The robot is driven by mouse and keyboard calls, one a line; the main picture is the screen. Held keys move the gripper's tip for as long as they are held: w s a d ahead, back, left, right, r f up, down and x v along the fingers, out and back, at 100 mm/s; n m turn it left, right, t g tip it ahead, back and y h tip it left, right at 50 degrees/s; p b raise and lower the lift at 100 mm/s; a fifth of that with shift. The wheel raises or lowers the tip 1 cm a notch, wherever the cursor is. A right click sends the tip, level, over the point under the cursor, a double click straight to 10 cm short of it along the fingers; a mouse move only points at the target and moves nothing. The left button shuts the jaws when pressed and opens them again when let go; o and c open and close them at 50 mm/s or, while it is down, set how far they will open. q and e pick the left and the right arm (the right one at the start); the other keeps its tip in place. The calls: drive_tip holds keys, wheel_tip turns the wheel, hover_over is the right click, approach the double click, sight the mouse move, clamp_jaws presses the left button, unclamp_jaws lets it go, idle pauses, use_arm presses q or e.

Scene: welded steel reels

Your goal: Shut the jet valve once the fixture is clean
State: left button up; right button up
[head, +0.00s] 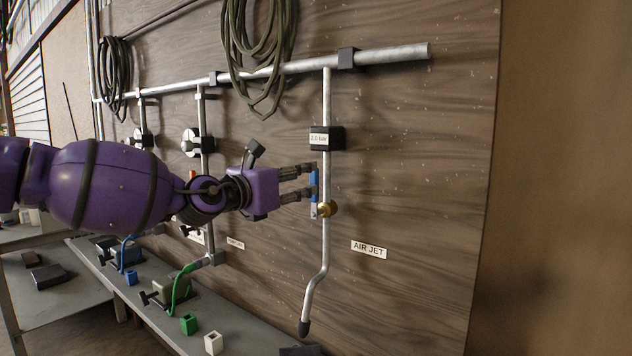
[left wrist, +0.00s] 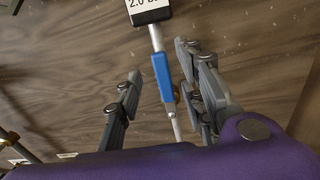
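The jet valve has a blue lever (head: 314,185) and a brass body (head: 327,209) on the vertical pipe (head: 325,245) above the "AIR JET" label (head: 369,250). The lever stands upright, along the pipe. My left gripper (head: 312,181) reaches it from the left. In the left wrist view the gripper (left wrist: 160,62) is open, with the blue lever (left wrist: 162,77) between its fingers and gaps on both sides. The pipe ends below in a dark nozzle (head: 304,328). A dark object (head: 301,350) at the bottom edge is mostly cut off; its cleanness cannot be told. My right gripper is out of view.
A gauge box (head: 326,138) sits on the pipe above the valve. A bench (head: 245,335) below carries clamps and small blocks, including a green one (head: 189,324) and a white one (head: 213,343). Coiled hoses (head: 258,55) hang above.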

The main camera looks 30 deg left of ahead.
sight(312, 177)
use_arm(q)
drive_tip(key=w+f+b, duration=0.1)
drive_tip(key=w, duration=0.1)
drive_tip(key=w+f+b, duration=0.1)
drive_tip(key=shift+w+d, duration=0.1)
drive_tip(key=shift+w, duration=0.25)
drive_tip(key=shift+w+d+r+b, duration=0.15)
drive_tip(key=shift+w+b, duration=0.1)
drive_tip(key=shift+w, duration=0.25)
drive_tip(key=shift+w+r+b, duration=0.1)
drive_tip(key=shift+w+b, duration=0.1)
drive_tip(key=shift+w, duration=0.3)
drive_tip(key=shift+w+r, duration=0.3)
drive_tip(key=shift+r, duration=0.15)
clamp_jaws()
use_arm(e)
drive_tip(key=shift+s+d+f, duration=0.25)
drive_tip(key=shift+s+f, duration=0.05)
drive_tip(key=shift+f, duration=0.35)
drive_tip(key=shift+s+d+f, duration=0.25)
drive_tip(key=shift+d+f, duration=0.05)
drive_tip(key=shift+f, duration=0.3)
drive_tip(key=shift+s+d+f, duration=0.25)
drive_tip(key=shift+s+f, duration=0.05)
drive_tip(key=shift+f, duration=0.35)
